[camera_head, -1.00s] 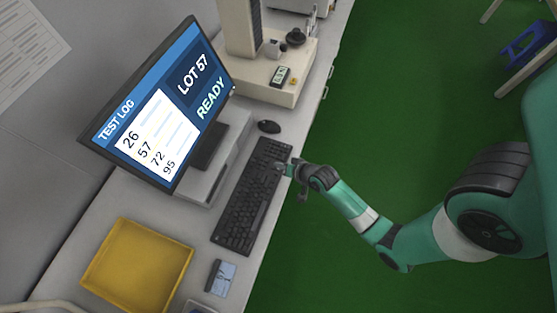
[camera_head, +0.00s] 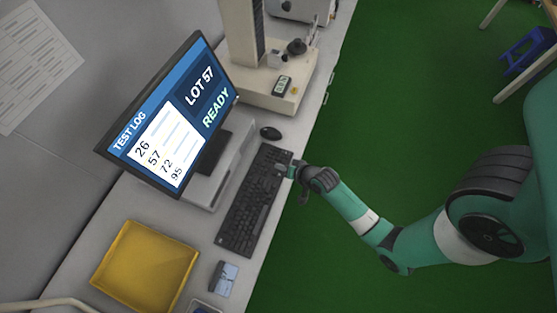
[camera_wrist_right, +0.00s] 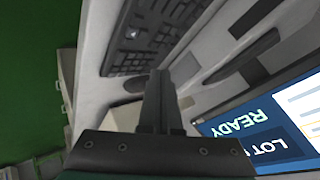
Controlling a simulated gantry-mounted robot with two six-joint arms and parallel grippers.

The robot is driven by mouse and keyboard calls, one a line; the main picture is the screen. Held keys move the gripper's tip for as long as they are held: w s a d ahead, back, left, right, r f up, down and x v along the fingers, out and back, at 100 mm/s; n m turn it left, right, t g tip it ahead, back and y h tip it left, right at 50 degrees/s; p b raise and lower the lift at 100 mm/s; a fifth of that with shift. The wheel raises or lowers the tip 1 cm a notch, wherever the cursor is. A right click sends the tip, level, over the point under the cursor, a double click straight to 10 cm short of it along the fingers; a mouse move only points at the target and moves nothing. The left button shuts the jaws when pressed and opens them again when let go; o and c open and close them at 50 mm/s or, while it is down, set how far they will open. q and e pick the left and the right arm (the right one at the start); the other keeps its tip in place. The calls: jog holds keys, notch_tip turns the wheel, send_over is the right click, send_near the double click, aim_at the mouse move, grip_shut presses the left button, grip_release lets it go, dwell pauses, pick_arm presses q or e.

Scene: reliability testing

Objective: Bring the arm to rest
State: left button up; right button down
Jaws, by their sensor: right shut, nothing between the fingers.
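My right arm (camera_head: 355,215) is teal with white and dark joints and comes in from the right over the green floor. My right gripper (camera_head: 281,168) is over the right edge of the black keyboard (camera_head: 243,212). In the right wrist view the gripper (camera_wrist_right: 160,75) has its dark fingers together with nothing between them, and the keyboard (camera_wrist_right: 150,35) lies beyond the fingertips. I cannot tell the exact height of the gripper above the bench. My left gripper is not in view.
A monitor (camera_head: 170,120) showing "TEST LOG" stands behind the keyboard. A mouse (camera_head: 270,133), a test machine (camera_head: 275,90), a yellow tray (camera_head: 145,262) and a small blue-grey packet (camera_head: 225,279) are on the bench. The green floor (camera_head: 420,80) is open beside it.

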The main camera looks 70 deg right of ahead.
dwell(0.3)
jog(key=w+a+r+n+t+y, duration=0.1)
jog(key=w+a+r+n+t, duration=0.15)
jog(key=w+r, duration=0.65)
jog(key=w+a+r+n+t, duration=0.1)
jog(key=w+a+r+t, duration=0.35)
jog(key=r, duration=0.85)
jog(key=w+a+r+n+t+y, duration=0.1)
jog(key=w+r+t, duration=0.1)
jog(key=w+r, duration=0.75)
jog(key=a+r+n+t+y, duration=0.1)
jog(key=a+r+n+t, duration=0.3)
jog(key=r, duration=1.2)
jog(key=s+a+r+n+t+y, duration=0.1)
jog(key=s+a+r+n+t, duration=0.1)
jog(key=s+r, duration=0.45)
jog(key=s+a+r+n+t+y, duration=0.1)
jog(key=s+a+r+n+t, duration=0.2)
jog(key=r, duration=0.7)
jog(key=s+a+r+n+t+y, duration=0.1)
jog(key=s+a+r, duration=0.1)
jog(key=s+r, duration=0.5)
notch_tip(320, 180, up, 25)
jog(key=w+p, duration=0.1)
jog(key=p, duration=2.3)
jog(key=shift+w+r, duration=0.2)
jog(key=shift+w, duration=0.1)
